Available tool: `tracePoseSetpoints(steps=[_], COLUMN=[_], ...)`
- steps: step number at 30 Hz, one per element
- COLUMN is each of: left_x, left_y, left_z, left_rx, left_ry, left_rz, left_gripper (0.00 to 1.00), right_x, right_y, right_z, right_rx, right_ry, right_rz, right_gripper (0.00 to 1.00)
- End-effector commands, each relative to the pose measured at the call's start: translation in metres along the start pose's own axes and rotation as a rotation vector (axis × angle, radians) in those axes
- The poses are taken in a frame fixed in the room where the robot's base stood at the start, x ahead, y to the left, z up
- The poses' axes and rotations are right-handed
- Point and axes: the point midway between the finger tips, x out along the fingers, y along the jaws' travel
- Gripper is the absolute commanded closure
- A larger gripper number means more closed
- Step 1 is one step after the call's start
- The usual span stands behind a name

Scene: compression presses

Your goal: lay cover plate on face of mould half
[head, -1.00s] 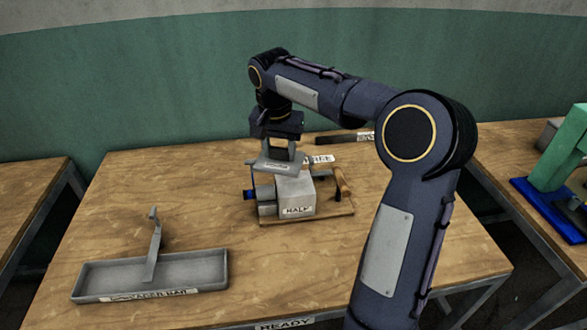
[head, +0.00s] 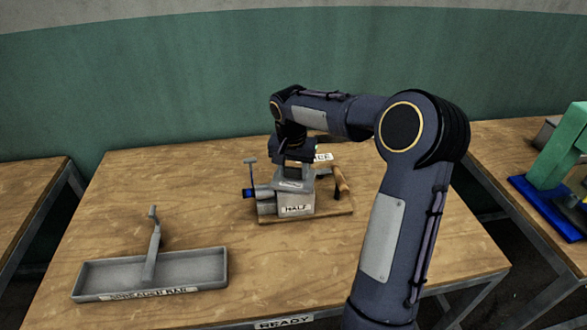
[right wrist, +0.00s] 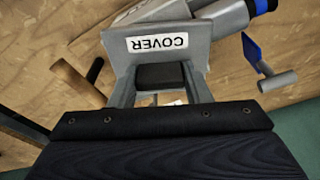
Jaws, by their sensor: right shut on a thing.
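The grey mould half (head: 296,207), labelled HALF, is a block on a wooden board in the middle of the table. My right gripper (head: 294,175) is shut on the cover plate (head: 292,186), directly over the mould half's top face. In the right wrist view the cover plate (right wrist: 192,58) carries an upside-down COVER label, with a dark block between my fingers. The plate looks roughly flat and lined up with the block; I cannot tell whether it touches the face. My left gripper is out of view.
A clamp with a blue part (head: 248,193) and a T-handle stands left of the mould half. A wooden handle (head: 341,180) is on its right. A grey tray (head: 200,283) with an upright bar sits front left. The table front between is clear.

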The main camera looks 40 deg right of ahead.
Motion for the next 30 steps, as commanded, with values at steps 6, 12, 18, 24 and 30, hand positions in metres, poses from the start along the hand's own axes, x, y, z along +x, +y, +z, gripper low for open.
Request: tracePoseSetpoints(steps=[6,12,18,24,30], left_x=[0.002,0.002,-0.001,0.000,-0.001], left_y=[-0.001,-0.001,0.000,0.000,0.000], left_z=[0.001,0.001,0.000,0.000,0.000], left_rx=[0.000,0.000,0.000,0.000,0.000], left_ry=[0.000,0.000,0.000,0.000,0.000], left_rz=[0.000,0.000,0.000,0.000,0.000], left_gripper=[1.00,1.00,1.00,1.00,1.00], right_x=[0.003,0.003,-0.004,-0.038,-0.082], right_y=[0.000,0.000,0.000,-0.001,-0.001], right_z=[0.001,0.001,0.000,-0.001,-0.001], right_rx=[0.000,0.000,0.000,-0.001,0.001], right_ry=[0.000,0.000,0.001,0.004,0.004], right_rz=[0.000,0.000,0.000,-0.003,-0.003], right_gripper=[0.44,0.35,0.35,0.35,0.35])
